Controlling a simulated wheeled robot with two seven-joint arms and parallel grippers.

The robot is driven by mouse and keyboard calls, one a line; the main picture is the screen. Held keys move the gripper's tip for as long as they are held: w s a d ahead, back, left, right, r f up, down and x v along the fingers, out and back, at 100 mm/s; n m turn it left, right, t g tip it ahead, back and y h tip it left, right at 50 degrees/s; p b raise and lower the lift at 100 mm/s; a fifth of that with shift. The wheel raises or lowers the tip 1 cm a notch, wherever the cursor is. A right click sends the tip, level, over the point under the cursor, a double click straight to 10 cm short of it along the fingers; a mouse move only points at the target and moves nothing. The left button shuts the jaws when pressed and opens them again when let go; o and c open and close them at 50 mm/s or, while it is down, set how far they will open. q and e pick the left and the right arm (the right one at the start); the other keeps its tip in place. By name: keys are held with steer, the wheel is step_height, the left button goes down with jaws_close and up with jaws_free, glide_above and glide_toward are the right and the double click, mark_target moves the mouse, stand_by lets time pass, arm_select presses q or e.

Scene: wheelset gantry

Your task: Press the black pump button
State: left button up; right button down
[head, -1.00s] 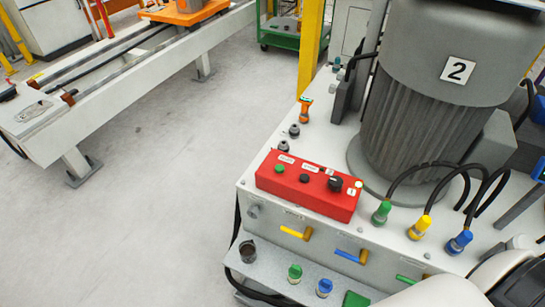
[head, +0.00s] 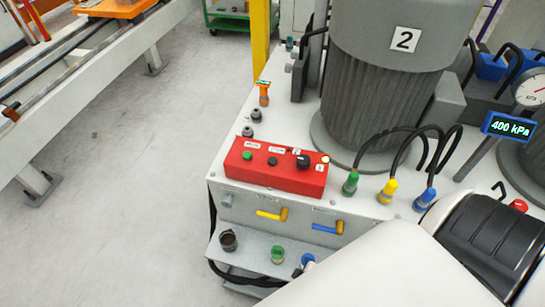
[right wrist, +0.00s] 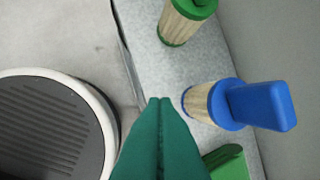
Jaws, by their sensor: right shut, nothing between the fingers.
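The red control box (head: 278,170) sits on the pale top of the pump unit in the head view. On its face are a green button (head: 247,155), a small black button (head: 272,161) and a larger black knob (head: 303,161). White labels stand behind them. My right gripper (right wrist: 160,103) shows in the right wrist view with its green fingers shut and empty. It is over the lower shelf, near a blue-capped fitting (right wrist: 212,103), and the control box is not in that view. My white right arm covers the lower right of the head view. My left gripper is not in view.
A green-capped fitting (right wrist: 186,22) and a dark cup (head: 229,240) stand on the lower shelf. Yellow (head: 271,214) and blue (head: 328,228) valve handles project from the front. The grey motor (head: 385,95) and hoses stand behind. Floor at left is open.

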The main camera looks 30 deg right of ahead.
steer(key=w+d+r+n+t+h+p, duration=0.1)
steer(key=w+d+r+n+t, duration=0.15)
steer(key=w+r, duration=0.6)
steer(key=w+d+r+n+t+h, duration=0.1)
steer(key=w+r+t, duration=0.2)
steer(key=r, duration=1)
steer(key=w+d+r+n+t+h+p, duration=0.1)
steer(key=w+r+t, duration=0.1)
steer(key=w+r, duration=0.65)
steer(key=w+a+r+n+t+y, duration=0.25)
steer(key=r+n+y, duration=0.5)
steer(key=n, duration=0.65)
steer(key=w+a+r+n+t+y, duration=0.1)
steer(key=w+a+r+n+y, duration=0.3)
steer(key=r+n, duration=0.85)
steer(key=s+d+f+n+g+h, duration=0.1)
steer(key=d+f+n+g+h, duration=0.3)
steer(key=d+n, duration=0.5)
step_height(320, 180, down, 3)
steer(key=n+g, duration=0.2)
steer(key=n, duration=0.2)
steer(key=shift+s+d+f+n+g, duration=0.15)
steer(key=shift+n+g, duration=0.15)
steer(key=shift+g, duration=0.1)
steer(key=shift+f, duration=0.1)
